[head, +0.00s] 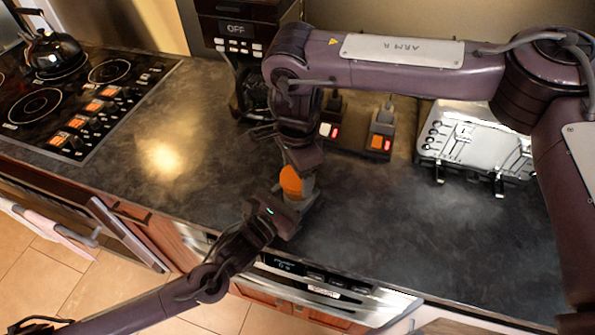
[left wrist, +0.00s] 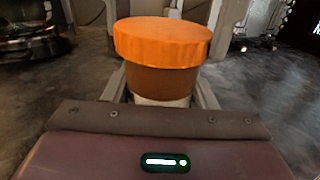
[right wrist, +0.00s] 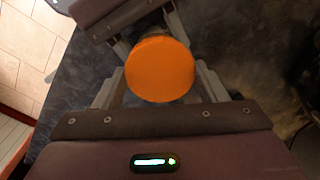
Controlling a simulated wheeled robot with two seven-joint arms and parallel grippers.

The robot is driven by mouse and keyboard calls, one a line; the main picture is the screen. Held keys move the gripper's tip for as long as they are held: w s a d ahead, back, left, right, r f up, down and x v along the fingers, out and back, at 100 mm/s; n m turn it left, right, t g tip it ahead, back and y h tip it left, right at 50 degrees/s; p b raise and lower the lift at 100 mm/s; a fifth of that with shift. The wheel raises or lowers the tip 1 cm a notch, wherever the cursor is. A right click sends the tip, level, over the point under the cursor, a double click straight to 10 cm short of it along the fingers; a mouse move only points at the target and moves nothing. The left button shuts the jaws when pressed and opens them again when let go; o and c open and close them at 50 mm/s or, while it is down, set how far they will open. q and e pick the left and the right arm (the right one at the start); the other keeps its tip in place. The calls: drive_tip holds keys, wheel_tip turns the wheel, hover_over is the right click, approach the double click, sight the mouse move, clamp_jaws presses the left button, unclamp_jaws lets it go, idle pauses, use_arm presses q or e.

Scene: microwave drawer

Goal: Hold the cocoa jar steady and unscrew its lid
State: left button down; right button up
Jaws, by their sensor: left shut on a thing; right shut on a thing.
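The cocoa jar has a brown body and an orange lid (head: 290,182), and stands near the front of the dark counter. My left gripper (head: 293,207) comes in from the lower left and is shut on the jar body (left wrist: 160,80), below the lid. In the left wrist view the jar is upright, with the orange lid (left wrist: 162,42) on top. My right gripper (head: 302,172) reaches down from above and is shut on the lid. In the right wrist view the round lid top (right wrist: 160,69) lies between its fingers. The arms partly hide the jar in the head view.
A silver appliance (head: 470,140) is at the right. A cooktop (head: 75,100) with a kettle (head: 52,52) is at the left. The counter's front edge is close.

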drive_tip(key=shift+r, duration=0.75)
drive_tip(key=shift+r, duration=2)
use_arm(q)
drive_tip(key=c, duration=0.5)
unclamp_jaws()
